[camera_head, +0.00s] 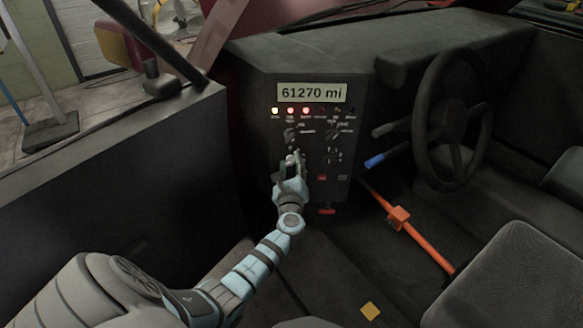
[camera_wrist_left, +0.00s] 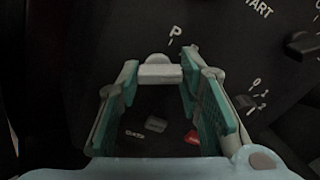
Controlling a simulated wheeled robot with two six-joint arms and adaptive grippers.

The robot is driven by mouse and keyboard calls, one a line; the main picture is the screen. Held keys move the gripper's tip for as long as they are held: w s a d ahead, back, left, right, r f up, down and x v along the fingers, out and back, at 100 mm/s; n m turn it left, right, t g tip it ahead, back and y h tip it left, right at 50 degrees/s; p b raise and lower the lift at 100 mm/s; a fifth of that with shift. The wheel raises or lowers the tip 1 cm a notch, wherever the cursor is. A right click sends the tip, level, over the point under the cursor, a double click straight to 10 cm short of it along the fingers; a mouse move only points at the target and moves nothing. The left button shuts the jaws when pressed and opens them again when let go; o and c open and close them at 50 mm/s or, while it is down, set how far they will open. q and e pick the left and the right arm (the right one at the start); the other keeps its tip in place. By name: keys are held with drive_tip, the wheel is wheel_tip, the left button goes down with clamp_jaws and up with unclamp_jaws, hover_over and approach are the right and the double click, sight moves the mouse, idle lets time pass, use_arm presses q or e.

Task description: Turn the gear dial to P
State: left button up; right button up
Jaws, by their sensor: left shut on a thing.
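The gear dial (camera_wrist_left: 160,71) shows in the left wrist view as a light grey bar between my left gripper's fingertips. A white letter P (camera_wrist_left: 175,32) with a short tick is printed on the dark panel just above it. My left gripper (camera_wrist_left: 160,68) is shut on the dial, one teal-padded finger at each side. In the head view my left gripper (camera_head: 293,161) reaches the lower left of the dashboard panel (camera_head: 349,186) and hides most of the dial there. The dial's pointer direction is hard to tell. My right gripper is not in view.
The panel's display (camera_head: 312,93) reads 61270 mi, with several lit lamps below it. Other knobs (camera_head: 332,133) sit to the right of the gripper. A steering wheel (camera_head: 450,120), a blue-tipped lever (camera_head: 376,161) and an orange bar (camera_head: 428,243) are further right.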

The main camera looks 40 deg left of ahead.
use_arm(q)
drive_tip(key=n+b, duration=0.2)
drive_tip(key=n, duration=0.2)
drive_tip(key=shift+f, duration=0.15)
drive_tip(key=n+b, duration=0.2)
drive_tip(key=n, duration=0.1)
drive_tip(key=shift+n, duration=0.4)
drive_tip(key=n+b, duration=0.2)
drive_tip(key=n, duration=0.1)
drive_tip(key=shift+s+a+n, duration=0.1)
drive_tip(key=shift+n, duration=0.7)
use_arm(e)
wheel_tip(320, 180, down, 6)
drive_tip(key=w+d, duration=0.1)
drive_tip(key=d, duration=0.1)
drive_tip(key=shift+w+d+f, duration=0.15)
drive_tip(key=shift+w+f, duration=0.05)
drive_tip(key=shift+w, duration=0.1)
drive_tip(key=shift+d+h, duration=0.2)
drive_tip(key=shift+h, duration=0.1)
use_arm(q)
drive_tip(key=o, duration=1.2)
drive_tip(key=shift+c, duration=0.2)
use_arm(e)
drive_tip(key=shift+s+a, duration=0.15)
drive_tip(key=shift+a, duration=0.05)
use_arm(q)
drive_tip(key=shift+r, duration=0.2)
